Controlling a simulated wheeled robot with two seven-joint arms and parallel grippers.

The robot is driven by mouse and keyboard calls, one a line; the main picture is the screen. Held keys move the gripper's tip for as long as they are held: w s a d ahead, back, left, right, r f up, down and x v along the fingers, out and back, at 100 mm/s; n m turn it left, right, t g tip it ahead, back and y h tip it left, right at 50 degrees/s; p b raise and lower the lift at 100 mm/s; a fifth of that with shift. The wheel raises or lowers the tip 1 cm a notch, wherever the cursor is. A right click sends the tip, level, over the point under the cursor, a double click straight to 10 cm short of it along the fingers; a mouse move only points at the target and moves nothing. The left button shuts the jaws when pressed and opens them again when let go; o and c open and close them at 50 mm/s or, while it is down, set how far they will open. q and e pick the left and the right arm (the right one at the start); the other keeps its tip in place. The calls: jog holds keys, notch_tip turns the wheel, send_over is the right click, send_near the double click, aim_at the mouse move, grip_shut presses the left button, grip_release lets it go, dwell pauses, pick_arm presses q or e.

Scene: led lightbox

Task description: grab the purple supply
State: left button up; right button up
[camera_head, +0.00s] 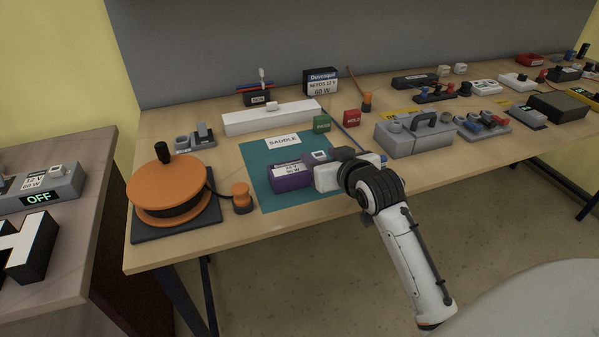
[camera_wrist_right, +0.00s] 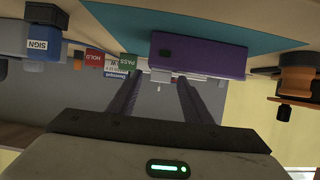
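The purple supply (camera_head: 290,180) is a box with a white label and a small light-coloured connector on top. It lies on the teal mat (camera_head: 262,157), in front of the SADDLE card (camera_head: 283,141). My right gripper (camera_head: 322,163) is at the supply's right end and hides part of it. In the right wrist view, which is upside down, the supply (camera_wrist_right: 205,58) is just past the fingertips. The two dark fingers of that gripper (camera_wrist_right: 160,85) are apart with nothing seen held; I cannot tell whether they touch the supply. My left gripper is not in view.
An orange reel (camera_head: 169,186) and an orange knob (camera_head: 242,198) stand left of the mat. A white bar (camera_head: 250,122) and green and red blocks (camera_head: 322,124) are behind. A grey toolbox-like unit (camera_head: 414,135) stands to the right. The table's front edge is close under my arm.

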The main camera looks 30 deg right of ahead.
grip_shut()
jog(key=shift+r, duration=0.1)
